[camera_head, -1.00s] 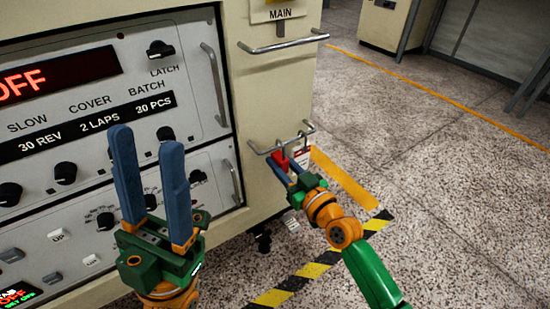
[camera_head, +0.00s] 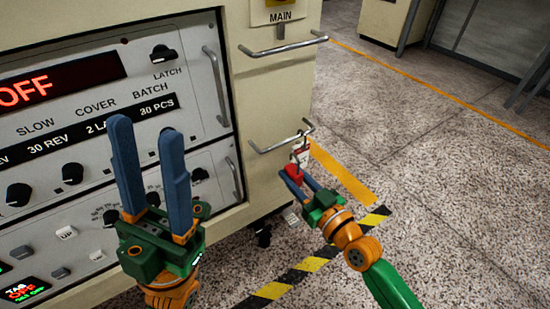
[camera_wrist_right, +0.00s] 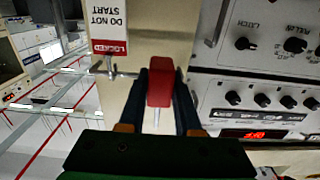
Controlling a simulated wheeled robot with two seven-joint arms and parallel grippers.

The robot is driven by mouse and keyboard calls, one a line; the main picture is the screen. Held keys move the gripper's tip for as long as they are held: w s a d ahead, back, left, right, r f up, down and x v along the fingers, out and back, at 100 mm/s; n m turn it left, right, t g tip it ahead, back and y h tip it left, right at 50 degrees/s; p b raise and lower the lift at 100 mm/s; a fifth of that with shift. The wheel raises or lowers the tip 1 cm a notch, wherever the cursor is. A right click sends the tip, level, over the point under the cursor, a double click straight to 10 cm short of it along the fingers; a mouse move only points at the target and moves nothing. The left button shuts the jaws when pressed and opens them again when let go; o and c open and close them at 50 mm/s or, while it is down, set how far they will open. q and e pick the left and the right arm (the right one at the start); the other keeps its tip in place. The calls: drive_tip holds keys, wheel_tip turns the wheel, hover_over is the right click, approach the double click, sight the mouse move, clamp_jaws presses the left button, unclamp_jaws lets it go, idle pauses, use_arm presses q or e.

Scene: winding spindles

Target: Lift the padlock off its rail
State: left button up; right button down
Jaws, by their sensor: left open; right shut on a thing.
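The red padlock (camera_head: 293,171) is between the fingers of my right gripper (camera_head: 295,175), which is shut on it. In the right wrist view the padlock's red body (camera_wrist_right: 160,86) sits between the dark fingers, with a thin pale shackle at one end. In the head view it is a little below and in front of the lower metal rail (camera_head: 283,140) on the cream cabinet. I cannot tell whether the shackle is clear of the rail. A white and red tag (camera_wrist_right: 109,27) reading "DO NOT START" is beside the padlock. My left gripper (camera_head: 146,124) is open and empty before the control panel.
The control panel (camera_head: 90,120) with knobs and a red display fills the left. An upper rail (camera_head: 283,46) is below the MAIN plate (camera_head: 280,14). Speckled floor (camera_head: 430,180) with yellow and striped tape is open at the right.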

sight(298, 172)
drive_tip(key=s+d+r+p, duration=0.2)
drive_tip(key=s, duration=0.1)
drive_tip(key=s+d+r+p, duration=0.1)
drive_tip(key=s+d, duration=0.1)
drive_tip(key=shift+s+p, duration=0.25)
drive_tip(key=shift+p, duration=0.1)
drive_tip(key=shift+s+d, duration=0.15)
drive_tip(key=shift+s, duration=0.15)
